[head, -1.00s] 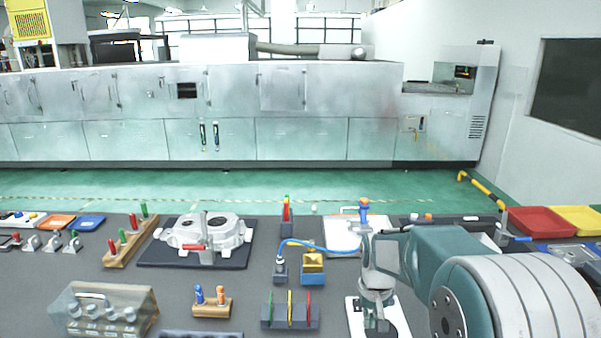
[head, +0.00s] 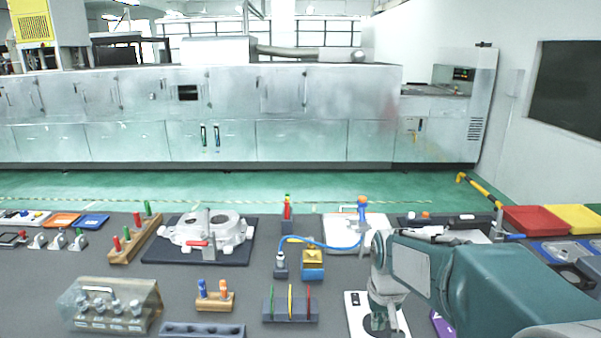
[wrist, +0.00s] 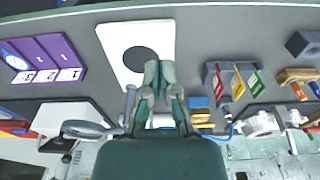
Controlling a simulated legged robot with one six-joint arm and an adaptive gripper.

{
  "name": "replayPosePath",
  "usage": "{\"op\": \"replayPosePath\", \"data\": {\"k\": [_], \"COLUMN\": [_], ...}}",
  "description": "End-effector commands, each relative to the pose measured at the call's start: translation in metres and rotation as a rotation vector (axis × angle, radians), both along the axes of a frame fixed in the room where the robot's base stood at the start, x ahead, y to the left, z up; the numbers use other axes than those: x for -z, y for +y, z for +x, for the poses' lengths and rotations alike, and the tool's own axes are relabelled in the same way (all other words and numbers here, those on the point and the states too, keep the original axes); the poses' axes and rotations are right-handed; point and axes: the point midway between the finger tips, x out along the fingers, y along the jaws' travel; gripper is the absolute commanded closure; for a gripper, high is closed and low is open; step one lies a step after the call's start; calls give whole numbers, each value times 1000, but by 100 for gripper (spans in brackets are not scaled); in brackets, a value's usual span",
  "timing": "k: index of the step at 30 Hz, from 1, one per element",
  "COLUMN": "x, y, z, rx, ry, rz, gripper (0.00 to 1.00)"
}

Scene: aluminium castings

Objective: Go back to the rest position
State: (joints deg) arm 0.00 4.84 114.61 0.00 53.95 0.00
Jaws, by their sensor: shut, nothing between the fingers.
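My gripper (head: 379,324) points down at the near right of the table in the head view, with my teal arm reaching in from the right. In the wrist view my gripper (wrist: 159,70) has its two fingers together, with nothing between them. A white plate (wrist: 113,40) with a black round spot lies beneath the fingers; part of it also shows in the head view (head: 354,312). I cannot tell the exact height of the fingertips above it.
A rack with red, yellow and green cards (head: 290,314) stands left of my gripper. A yellow-and-blue block (head: 313,264) and blue hose (head: 330,246) are behind it. A purple numbered board (wrist: 45,60) lies beside the plate. A white casting (head: 190,232) sits farther left.

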Motion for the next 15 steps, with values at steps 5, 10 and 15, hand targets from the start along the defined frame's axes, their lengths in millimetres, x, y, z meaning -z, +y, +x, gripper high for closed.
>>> {"op": "replayPosePath", "data": {"k": [5, 10, 15], "x": [-33, -56, -70], "y": [0, 0, 0], "z": [-38, -81, -123], "rx": [0, 0, 0], "ry": [-80, -160, -240], "rz": [0, 0, 0], "gripper": [100, 100, 100]}}
